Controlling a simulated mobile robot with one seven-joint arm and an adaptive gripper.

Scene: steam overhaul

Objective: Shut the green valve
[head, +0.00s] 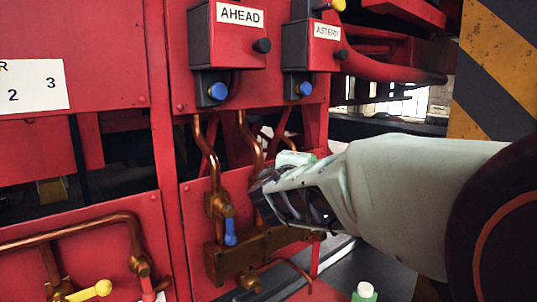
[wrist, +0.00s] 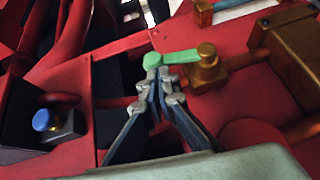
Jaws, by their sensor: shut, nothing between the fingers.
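The green valve lever (wrist: 180,57) lies across the upper middle of the wrist view. It has a round green knob (wrist: 152,60) at its left end and joins a brass valve body (wrist: 207,66) on its right. My gripper (wrist: 158,88) is shut and empty, its tips just below the green knob in that view. I cannot tell whether the tips touch the knob. In the head view my gripper (head: 262,190) is in front of the copper pipes, and the green lever is hidden behind it.
The AHEAD box (head: 228,50) and ASTERN box (head: 312,45) with blue knobs are above. A blue-handled valve (head: 230,230) is just left of my gripper. A yellow-handled valve (head: 90,291) is lower left.

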